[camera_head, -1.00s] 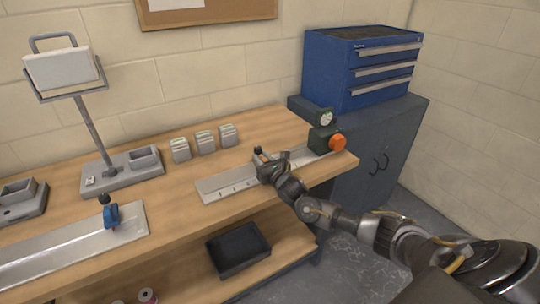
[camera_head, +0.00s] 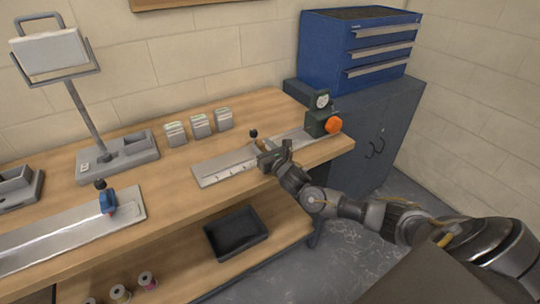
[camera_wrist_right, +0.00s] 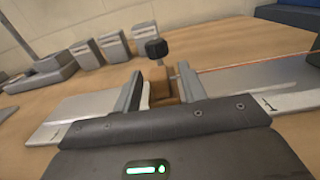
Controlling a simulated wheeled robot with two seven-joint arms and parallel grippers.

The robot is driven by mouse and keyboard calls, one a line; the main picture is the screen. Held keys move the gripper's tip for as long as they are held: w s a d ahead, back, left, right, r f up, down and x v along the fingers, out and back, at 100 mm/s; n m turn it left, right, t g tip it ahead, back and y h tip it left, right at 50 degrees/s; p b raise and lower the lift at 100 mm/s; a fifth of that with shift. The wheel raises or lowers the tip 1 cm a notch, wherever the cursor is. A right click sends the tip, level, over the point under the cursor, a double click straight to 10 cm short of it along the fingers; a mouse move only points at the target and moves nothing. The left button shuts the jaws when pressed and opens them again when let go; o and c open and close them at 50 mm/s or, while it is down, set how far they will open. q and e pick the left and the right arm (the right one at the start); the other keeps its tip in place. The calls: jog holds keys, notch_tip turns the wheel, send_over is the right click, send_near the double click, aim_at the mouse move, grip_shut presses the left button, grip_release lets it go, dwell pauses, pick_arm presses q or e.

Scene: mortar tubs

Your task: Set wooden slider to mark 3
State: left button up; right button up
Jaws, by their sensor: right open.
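The wooden slider (camera_wrist_right: 162,84), a brown block with a black knob on top, stands on the metal rail. In the right wrist view it lies between the two fingers of my right gripper (camera_wrist_right: 158,92), which are apart. In the head view the slider's black knob (camera_head: 254,133) shows just beyond my right gripper (camera_head: 272,152). The rail (camera_head: 222,167) has small marks along its front edge; their numbers are too small to read. My left gripper is out of view.
A green unit with an orange knob (camera_head: 333,125) and a dial stands at the rail's right end. Several small grey blocks (camera_head: 200,126) stand behind the rail. A second rail (camera_head: 60,235) with a blue slider (camera_head: 107,202) lies at left. A black tray (camera_head: 236,233) sits on the shelf below.

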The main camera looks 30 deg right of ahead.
jog(key=s+b, duration=0.1)
jog(key=s, duration=0.6)
jog(key=shift+s+a, duration=0.1)
jog(key=shift+s, duration=0.2)
